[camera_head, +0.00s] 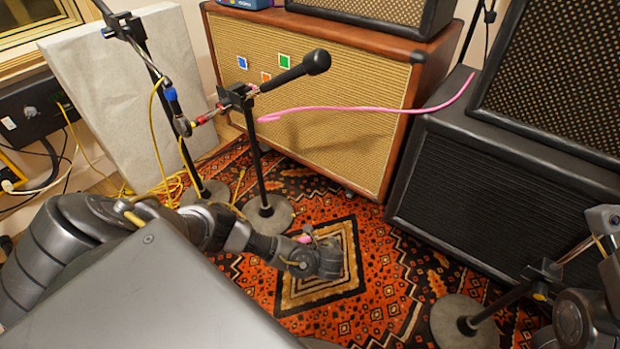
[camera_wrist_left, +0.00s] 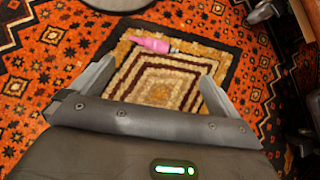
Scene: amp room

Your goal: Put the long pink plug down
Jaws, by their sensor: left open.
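The long pink plug (camera_wrist_left: 152,45) has a pink sleeve and a thin metal tip pointing right in the left wrist view. It appears over the rug's central square, ahead of my fingers; I cannot tell whether it touches the rug. In the head view only a small pink bit of the plug (camera_head: 303,238) shows behind my left gripper (camera_head: 322,262). The left wrist view shows my left gripper (camera_wrist_left: 160,70) open, fingers wide apart, with nothing clasped between them. Dark arm parts stand at the head view's lower right edge, but no right gripper fingers can be made out.
A pink cable (camera_head: 370,108) stretches across in front of the tan amp (camera_head: 330,110). A microphone stand (camera_head: 257,165) and yellow cables (camera_head: 172,185) stand left of centre. A black amp (camera_head: 480,185) is at right, near another stand base (camera_head: 460,325). The patterned rug (camera_head: 385,285) has free room.

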